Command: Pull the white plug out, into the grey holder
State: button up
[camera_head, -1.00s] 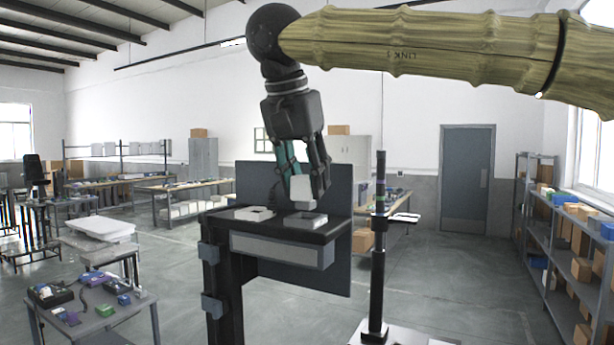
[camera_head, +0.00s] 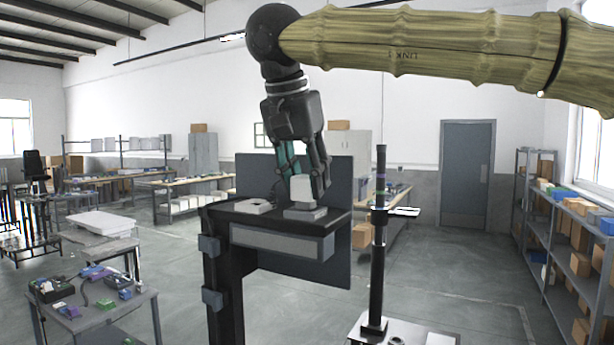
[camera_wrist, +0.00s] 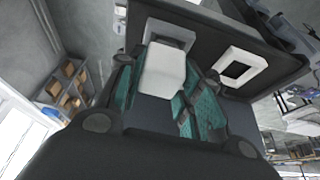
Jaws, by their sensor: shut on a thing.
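The white plug (camera_head: 302,188) is held between the fingers of my gripper (camera_head: 303,176), which is shut on it. It stands about upright at the right-hand grey holder (camera_head: 306,213) on the black stand. In the wrist view the plug (camera_wrist: 163,72) covers most of the grey holder's opening (camera_wrist: 171,31). I cannot tell how deep its lower end sits. The white square socket frame (camera_head: 258,206) lies to the left on the same stand. In the wrist view this frame (camera_wrist: 240,68) shows an empty dark opening.
The black stand (camera_head: 222,212) has a dark panel (camera_head: 335,265) behind it. A black post (camera_head: 378,270) stands to the right. A side table with small parts (camera_head: 95,300) is at lower left. A shelf of boxes (camera_head: 560,235) stands far right.

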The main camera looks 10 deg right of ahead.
jog(key=shift+f, duration=0.5)
dwell(0.4)
jog(key=o, duration=1.6)
jog(key=shift+r, duration=0.1)
jog(key=shift+r+p, duration=0.45)
jog(key=shift+r, duration=2.95)
